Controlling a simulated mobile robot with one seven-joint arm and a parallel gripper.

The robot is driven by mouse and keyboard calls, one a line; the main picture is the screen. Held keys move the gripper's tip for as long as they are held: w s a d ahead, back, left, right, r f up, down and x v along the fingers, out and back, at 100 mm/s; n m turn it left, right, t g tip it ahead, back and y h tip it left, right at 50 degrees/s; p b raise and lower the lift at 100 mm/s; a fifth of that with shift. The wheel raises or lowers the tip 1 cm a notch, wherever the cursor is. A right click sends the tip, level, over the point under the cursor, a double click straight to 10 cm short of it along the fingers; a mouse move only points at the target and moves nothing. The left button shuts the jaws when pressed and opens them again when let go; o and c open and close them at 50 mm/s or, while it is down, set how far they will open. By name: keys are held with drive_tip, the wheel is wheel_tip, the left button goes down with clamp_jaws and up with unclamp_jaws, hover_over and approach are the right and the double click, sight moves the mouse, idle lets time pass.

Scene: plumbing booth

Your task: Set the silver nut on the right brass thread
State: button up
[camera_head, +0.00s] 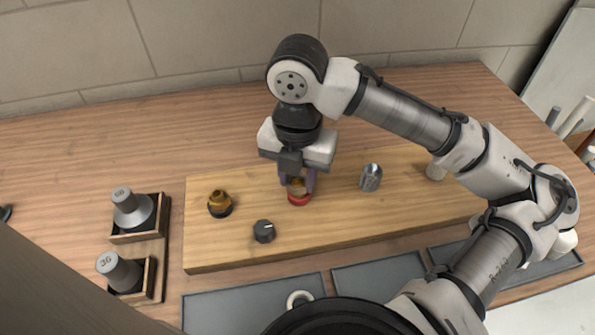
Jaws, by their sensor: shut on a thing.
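My gripper (298,187) points down over the middle of the wooden board. Its fingers are shut around a small brass-coloured piece (297,188) just above a red ring (299,200). The fingers hide most of this piece, so I cannot tell a nut from a thread there. Another brass fitting (219,202), with a dark base, stands upright to the left on the board. A shiny silver cylindrical piece (371,177), perhaps the silver nut, stands on the board to the right of my gripper, apart from it.
A dark grey knob (264,231) sits near the board's (330,240) front edge. Two grey weights (131,209) (117,271) stand in wooden holders at left. A pale cylinder (435,171) stands under my arm. Grey trays (235,307) lie in front, one with a white ring (299,299).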

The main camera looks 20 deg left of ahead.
drive_tip(key=o, duration=1.9)
drive_tip(key=shift+c, duration=0.2)
wheel_tip(320, 180, up, 5)
drive_tip(key=p, duration=0.5)
